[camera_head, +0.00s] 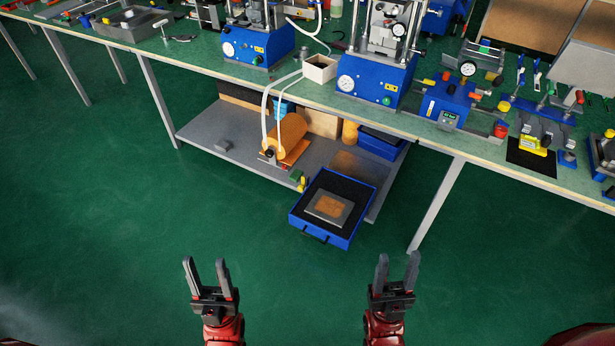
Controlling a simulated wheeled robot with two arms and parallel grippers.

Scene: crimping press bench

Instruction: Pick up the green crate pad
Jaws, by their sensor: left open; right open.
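A small green block (296,175) lies at the front edge of the lower shelf, with a small yellow part (303,184) next to it. I cannot tell whether this block is the green crate pad; no other clear green pad shows. A blue crate (318,232) with a dark lining stands at the shelf's front, holding a grey plate with a brown patch (330,207). My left gripper (205,262) is open and empty over the floor, below and left of the crate in the picture. My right gripper (398,262) is open and empty, below and right of it.
The grey lower shelf (215,133) also bears an orange cylinder (288,134) and a blue bin (378,145). The green bench top (190,55) above carries blue presses (258,45) and tools. A bench leg (437,203) stands right of the crate. The green floor in front is clear.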

